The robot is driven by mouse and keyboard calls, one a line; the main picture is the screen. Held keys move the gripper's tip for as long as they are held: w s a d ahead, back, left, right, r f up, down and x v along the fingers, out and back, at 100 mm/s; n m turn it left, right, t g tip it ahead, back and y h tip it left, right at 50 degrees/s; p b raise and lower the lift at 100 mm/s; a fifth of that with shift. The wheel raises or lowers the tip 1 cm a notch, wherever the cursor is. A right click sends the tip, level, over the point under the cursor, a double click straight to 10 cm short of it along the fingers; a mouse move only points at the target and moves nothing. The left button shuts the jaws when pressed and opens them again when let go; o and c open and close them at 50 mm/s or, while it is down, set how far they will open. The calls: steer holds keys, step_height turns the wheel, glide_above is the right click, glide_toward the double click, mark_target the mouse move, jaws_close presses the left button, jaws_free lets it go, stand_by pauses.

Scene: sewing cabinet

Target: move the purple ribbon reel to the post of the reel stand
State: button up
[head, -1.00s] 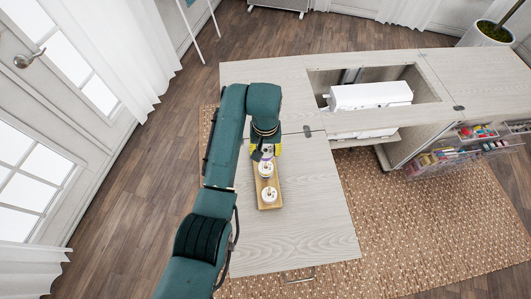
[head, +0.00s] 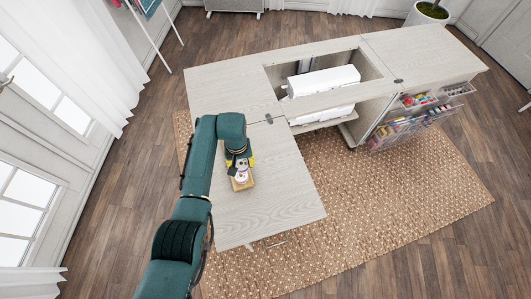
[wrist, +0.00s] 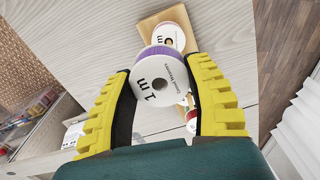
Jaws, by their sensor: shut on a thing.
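The purple ribbon reel (wrist: 158,78) has a white face marked "1 m" and a purple edge. My gripper (wrist: 159,66) has its yellow ribbed fingers shut on it, one on each side. In the head view my gripper (head: 239,160) is over the wooden reel stand (head: 242,186), and the held reel cannot be made out clearly there. The stand (wrist: 150,21) shows behind the held reel in the wrist view. A white-faced reel (wrist: 169,37) sits at its far end, and another reel is partly hidden behind the right finger. The free post is not visible.
The stand lies on the pale wood leaf (head: 265,205) of the sewing cabinet, with clear surface around it. A white sewing machine (head: 323,80) sits in the cabinet recess. Clear bins of sewing supplies (head: 415,120) hang at the right.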

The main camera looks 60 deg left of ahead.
steer(key=shift+s+a+r, duration=0.15)
steer(key=shift+s+a, duration=0.3)
steer(key=shift+a, duration=0.05)
steer(key=shift+a+f+b, duration=0.1)
steer(key=shift+f+b, duration=0.15)
steer(key=shift+b, duration=0.05)
steer(key=shift+f+b, duration=0.5)
steer(key=shift+b, duration=0.05)
steer(key=shift+f, duration=0.1)
steer(key=shift+f+b, duration=0.45)
steer(key=shift+f, duration=0.2)
steer(key=shift+f, duration=0.2)
steer(key=shift+f+b, duration=0.35)
steer(key=shift+b, duration=0.05)
steer(key=shift+f, duration=0.35)
